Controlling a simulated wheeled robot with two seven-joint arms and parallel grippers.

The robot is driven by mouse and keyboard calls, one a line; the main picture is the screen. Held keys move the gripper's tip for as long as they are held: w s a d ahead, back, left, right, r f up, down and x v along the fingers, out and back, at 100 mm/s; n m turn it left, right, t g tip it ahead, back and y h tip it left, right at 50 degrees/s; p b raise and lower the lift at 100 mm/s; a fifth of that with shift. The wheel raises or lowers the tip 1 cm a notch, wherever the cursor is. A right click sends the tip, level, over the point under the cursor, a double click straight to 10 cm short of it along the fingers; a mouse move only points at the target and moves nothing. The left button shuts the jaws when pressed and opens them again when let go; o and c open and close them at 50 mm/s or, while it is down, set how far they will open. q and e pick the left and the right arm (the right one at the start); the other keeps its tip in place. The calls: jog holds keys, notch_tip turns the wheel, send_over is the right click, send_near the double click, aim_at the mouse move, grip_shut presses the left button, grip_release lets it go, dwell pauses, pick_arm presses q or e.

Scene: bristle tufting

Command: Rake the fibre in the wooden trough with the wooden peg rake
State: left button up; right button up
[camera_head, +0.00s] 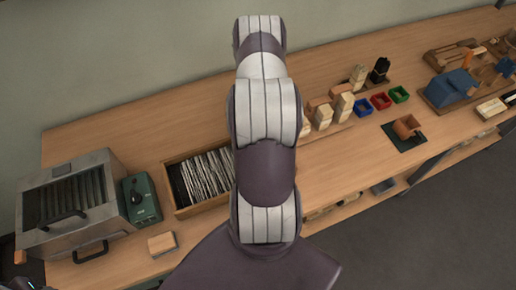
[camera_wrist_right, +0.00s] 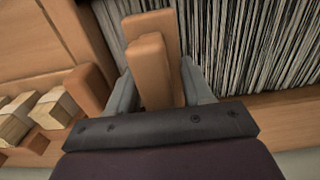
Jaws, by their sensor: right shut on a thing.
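The wooden trough (camera_head: 183,211) stands on the bench left of my right arm in the head view. It holds grey and white fibre (camera_head: 207,173) in long strands. My arm covers its right end. In the right wrist view, my right gripper (camera_wrist_right: 158,82) is shut on a brown wooden piece of the peg rake (camera_wrist_right: 150,62). The fibre (camera_wrist_right: 265,45) lies beyond and to the right of it, and the trough wall (camera_wrist_right: 60,25) is to the left. The rake's pegs are hidden, so contact with the fibre cannot be told. The left gripper is not visible.
A metal box (camera_head: 70,200) and a green device (camera_head: 141,198) stand left of the trough. A wooden block (camera_head: 162,243) lies near the front edge. Brush blocks (camera_head: 322,115) and coloured bins (camera_head: 381,101) stand to the right. The bench behind the trough is clear.

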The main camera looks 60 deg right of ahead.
jog(key=shift+s+d, duration=0.55)
jog(key=shift+d, duration=0.5)
jog(key=w+a, duration=0.1)
jog(key=a, duration=0.1)
jog(key=w+a, duration=0.1)
jog(key=a, duration=0.1)
jog(key=shift+w+p, duration=0.15)
jog(key=shift+p, duration=0.2)
jog(key=w+a, duration=0.4)
jog(key=a, duration=0.3)
jog(key=w+a+b, duration=0.1)
jog(key=w+a, duration=0.3)
jog(key=a, duration=0.2)
jog(key=w+a, duration=0.4)
jog(key=a, duration=0.3)
jog(key=shift+w+a, duration=0.3)
jog(key=shift+a, duration=0.05)
jog(key=shift+s+d, duration=0.1)
jog(key=shift+d, duration=0.05)
